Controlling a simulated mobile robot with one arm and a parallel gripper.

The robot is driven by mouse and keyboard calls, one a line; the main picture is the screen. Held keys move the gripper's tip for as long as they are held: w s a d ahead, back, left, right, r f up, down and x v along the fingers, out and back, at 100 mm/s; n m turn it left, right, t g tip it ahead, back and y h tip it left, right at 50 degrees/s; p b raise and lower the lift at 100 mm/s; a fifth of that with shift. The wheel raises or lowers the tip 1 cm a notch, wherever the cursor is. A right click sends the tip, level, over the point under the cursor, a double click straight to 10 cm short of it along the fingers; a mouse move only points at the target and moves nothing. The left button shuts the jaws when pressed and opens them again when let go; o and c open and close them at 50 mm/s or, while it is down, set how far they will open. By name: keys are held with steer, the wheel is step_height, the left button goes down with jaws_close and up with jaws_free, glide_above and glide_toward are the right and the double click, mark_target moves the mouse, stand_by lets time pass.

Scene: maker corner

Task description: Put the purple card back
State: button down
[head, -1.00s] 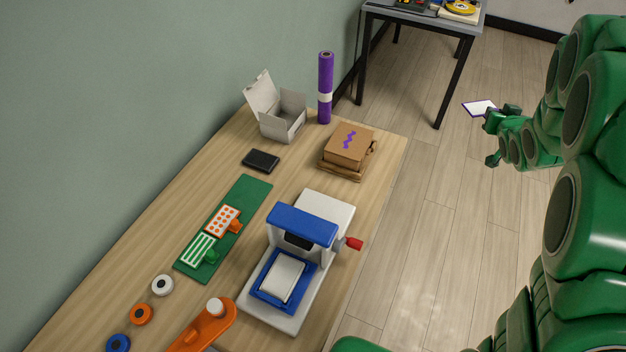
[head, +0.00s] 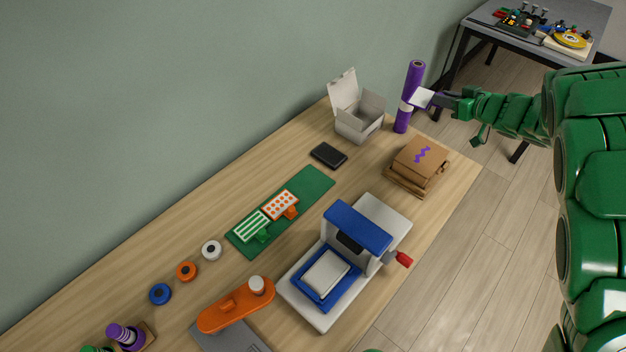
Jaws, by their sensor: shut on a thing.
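The purple card (head: 422,97), white-faced with a purple edge, is shut in my gripper (head: 441,101) at the upper right of the head view. It overlaps the purple roll (head: 414,76) in the picture; I cannot tell whether they touch. A green mat (head: 318,183) lies on the workbench, well to the left and nearer. On it stand a green striped card (head: 251,228) and an orange dotted card (head: 280,204), each with a small coloured holder or clip. The mat's far end is bare.
An open white box (head: 357,122) and brown cardboard box (head: 420,161) with a purple zigzag stand near the roll. A black wallet-like block (head: 328,155) lies by the mat. A blue-and-white press (head: 357,228) with a red handle stands right of the mat. A grey table (head: 590,20) is behind.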

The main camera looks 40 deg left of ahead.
steer(key=s+a+f+n+g, duration=0.4)
steer(key=s+a+n+g, duration=0.25)
steer(key=s+a, duration=0.55)
steer(key=n+g+h, duration=0.3)
steer(key=n+g, duration=0.2)
steer(key=g, duration=0.2)
glide_above(322, 177)
step_height(322, 177, down, 6)
steer(key=shift+t, duration=0.45)
steer(key=shift+f, duration=4.6)
steer(key=shift+f, duration=0.45)
